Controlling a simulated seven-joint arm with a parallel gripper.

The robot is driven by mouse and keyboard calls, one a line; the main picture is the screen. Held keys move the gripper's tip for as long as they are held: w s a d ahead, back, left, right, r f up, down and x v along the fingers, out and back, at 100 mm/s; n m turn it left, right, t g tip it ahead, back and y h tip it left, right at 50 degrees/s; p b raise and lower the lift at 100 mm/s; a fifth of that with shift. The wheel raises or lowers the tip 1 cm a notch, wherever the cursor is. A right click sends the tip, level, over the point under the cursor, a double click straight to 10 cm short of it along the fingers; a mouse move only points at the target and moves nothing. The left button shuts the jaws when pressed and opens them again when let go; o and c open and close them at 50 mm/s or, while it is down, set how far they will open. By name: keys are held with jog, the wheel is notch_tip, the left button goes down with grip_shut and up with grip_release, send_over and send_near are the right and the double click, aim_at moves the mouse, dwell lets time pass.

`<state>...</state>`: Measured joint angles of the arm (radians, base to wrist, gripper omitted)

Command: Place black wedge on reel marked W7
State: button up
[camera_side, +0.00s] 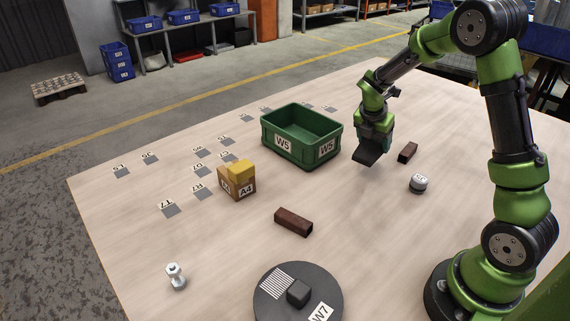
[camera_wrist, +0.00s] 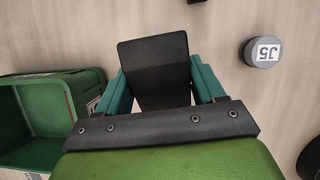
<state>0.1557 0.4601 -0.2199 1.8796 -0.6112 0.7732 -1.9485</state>
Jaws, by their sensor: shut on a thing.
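My gripper (camera_side: 375,139) is shut on the black wedge (camera_side: 364,157), which hangs below it, to the right of the green bin. In the wrist view the wedge (camera_wrist: 155,70) sits between the teal fingers of my gripper (camera_wrist: 160,85). I cannot tell from the pictures how high it is above the table. The reel marked W7 (camera_side: 268,305) is a dark grey disc at the bottom of the side view, with a striped patch. A small black block (camera_side: 298,291) is on the reel, next to the striped patch.
The green bin W5 (camera_side: 273,143) stands left of my gripper. A brown block (camera_side: 407,152) and a grey cylinder (camera_side: 418,183) are to its right. Another brown block (camera_side: 293,222), the box A4 (camera_side: 236,185) with a yellow top, and a bolt-like piece (camera_side: 175,276) stand nearer the front.

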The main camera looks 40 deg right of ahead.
jog(key=a+r+n+t+y, duration=0.1)
jog(key=a+r+n, duration=0.25)
jog(key=a, duration=0.95)
jog(key=a+r+n+t, duration=0.2)
jog(key=a+n, duration=0.2)
jog(key=a, duration=1)
jog(key=s+a+r+n+y, duration=0.25)
jog(key=s+a+n, duration=0.3)
jog(key=a, duration=0.55)
jog(key=n, duration=0.3)
send_over(294, 284)
jog(key=shift+s+f+t+y, duration=0.1)
jog(key=shift+f+t+y, duration=0.05)
jog(key=shift+t+y, duration=0.3)
jog(key=shift+f, duration=2.3)
jog(key=shift+f, duration=0.1)
jog(key=o, duration=1.4)
